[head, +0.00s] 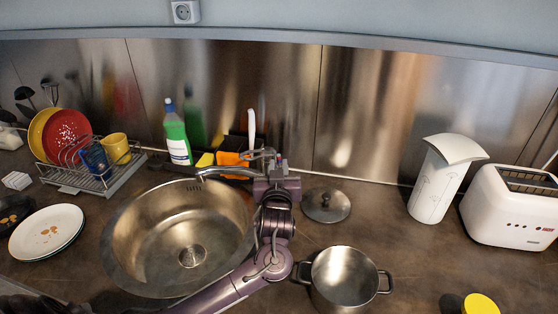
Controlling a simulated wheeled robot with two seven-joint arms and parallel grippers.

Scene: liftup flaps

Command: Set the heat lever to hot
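The metal faucet (225,171) stands behind the right side of the round steel sink (130,255), its spout reaching left over the basin. A thin metal piece at the faucet's base (262,153), which looks like the heat lever, shows just behind my gripper. Its setting cannot be made out. My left gripper (279,166) is at the faucet base, close to this lever; my purple arm crosses the sink's right edge and hides part of the base. Whether its fingers touch the lever, or are open or shut, cannot be told. My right gripper is out of view.
A pot (343,278) and a lid (326,205) sit right of my arm. A toaster (510,207) is far right.

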